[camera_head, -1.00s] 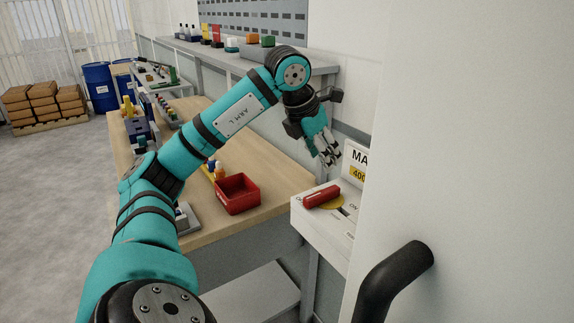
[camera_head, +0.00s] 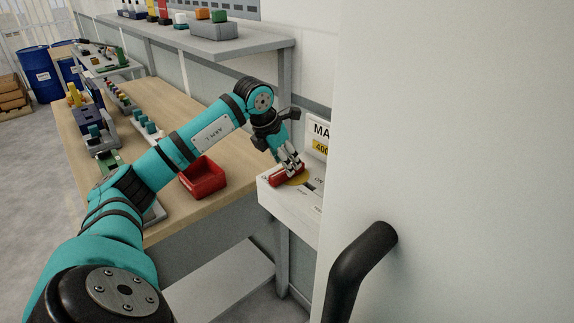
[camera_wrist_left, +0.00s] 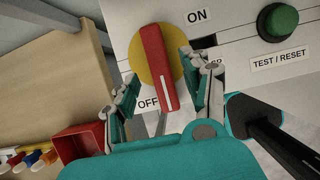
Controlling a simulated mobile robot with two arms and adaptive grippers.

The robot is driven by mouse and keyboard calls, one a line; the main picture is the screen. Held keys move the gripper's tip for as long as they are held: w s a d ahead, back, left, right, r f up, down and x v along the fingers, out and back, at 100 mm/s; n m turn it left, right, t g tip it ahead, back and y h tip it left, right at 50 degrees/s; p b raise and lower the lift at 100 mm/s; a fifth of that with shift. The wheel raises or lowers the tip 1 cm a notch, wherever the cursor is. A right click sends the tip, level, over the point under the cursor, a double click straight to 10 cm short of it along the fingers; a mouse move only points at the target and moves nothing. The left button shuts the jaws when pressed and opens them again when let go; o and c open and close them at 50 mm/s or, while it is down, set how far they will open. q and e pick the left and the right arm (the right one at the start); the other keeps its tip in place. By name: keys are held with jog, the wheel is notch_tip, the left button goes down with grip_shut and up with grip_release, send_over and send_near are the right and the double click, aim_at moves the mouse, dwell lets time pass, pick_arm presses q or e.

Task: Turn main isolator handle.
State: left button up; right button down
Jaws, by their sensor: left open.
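The main isolator handle is a red bar on a yellow disc on a pale box. In the left wrist view the handle (camera_wrist_left: 157,65) runs nearly upright in the picture, its white-marked end beside the OFF label. My left gripper (camera_wrist_left: 160,98) is open, with one finger on each side of the handle. I cannot tell whether the fingers touch it. In the head view my left gripper (camera_head: 291,170) is over the handle (camera_head: 286,178) and partly hides it. The box (camera_head: 283,205) has a sign behind it. My right gripper is not in view.
A red bin (camera_head: 203,180) stands on the wooden bench left of the box. A green TEST / RESET button (camera_wrist_left: 278,20) sits on the box beside the handle. A pale panel with a black bar handle (camera_head: 362,265) fills the right side.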

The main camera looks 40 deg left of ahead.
pick_arm(q)
jog(key=shift+x, duration=1.55)
grip_shut()
